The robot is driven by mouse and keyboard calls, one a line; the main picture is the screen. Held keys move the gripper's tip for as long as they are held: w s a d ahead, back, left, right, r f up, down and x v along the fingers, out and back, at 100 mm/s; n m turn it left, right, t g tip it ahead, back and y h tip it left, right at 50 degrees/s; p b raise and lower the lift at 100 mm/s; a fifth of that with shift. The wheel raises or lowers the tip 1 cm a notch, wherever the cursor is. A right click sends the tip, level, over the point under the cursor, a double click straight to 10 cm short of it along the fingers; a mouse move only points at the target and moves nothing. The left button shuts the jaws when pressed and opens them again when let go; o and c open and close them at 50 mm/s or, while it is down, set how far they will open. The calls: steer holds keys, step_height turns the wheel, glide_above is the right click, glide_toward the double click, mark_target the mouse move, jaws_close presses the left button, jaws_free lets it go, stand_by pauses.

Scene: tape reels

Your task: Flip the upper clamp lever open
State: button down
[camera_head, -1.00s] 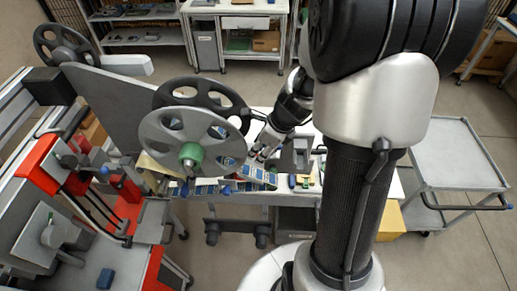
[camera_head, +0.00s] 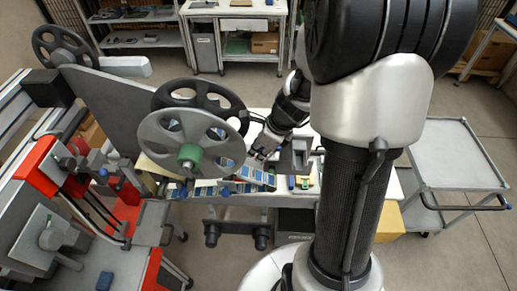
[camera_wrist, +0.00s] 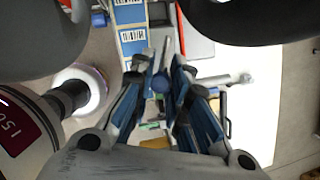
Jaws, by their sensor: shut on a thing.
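In the head view my gripper (camera_head: 260,153) is low over the white work table, just right of the big grey reel (camera_head: 190,145) with the green hub. In the wrist view my gripper (camera_wrist: 163,72) has its two blue-padded fingers close around a thin grey-and-blue part (camera_wrist: 166,47). I cannot tell for certain that this part is the upper clamp lever. The lever and its clamp are too small to make out in the head view, and the fingers hide much of the part in the wrist view.
Strips with blue labels (camera_head: 252,175) lie below and beside my gripper, also seen in the wrist view (camera_wrist: 130,37). A red-and-grey machine (camera_head: 55,165) stands at the left. A grey cart (camera_head: 455,155) stands at the right. Floor is clear between table and back shelves.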

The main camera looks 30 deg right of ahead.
stand_by(0.4)
steer(key=p, duration=0.2)
steer(key=r+p, duration=0.1)
steer(key=shift+w+d+g+p, duration=0.25)
steer(key=shift+w+g+p, duration=0.05)
steer(key=shift+g+p, duration=0.1)
steer(key=w+g+y+p, duration=0.1)
steer(key=p, duration=0.3)
steer(key=w+d+n+g+y+p, duration=0.1)
steer(key=p, duration=0.3)
steer(key=shift+w+d+f, duration=0.1)
steer(key=shift+d+f, duration=0.05)
steer(key=shift+d, duration=0.15)
steer(key=c, duration=1.5)
jaws_free()
steer(key=shift+f, duration=0.1)
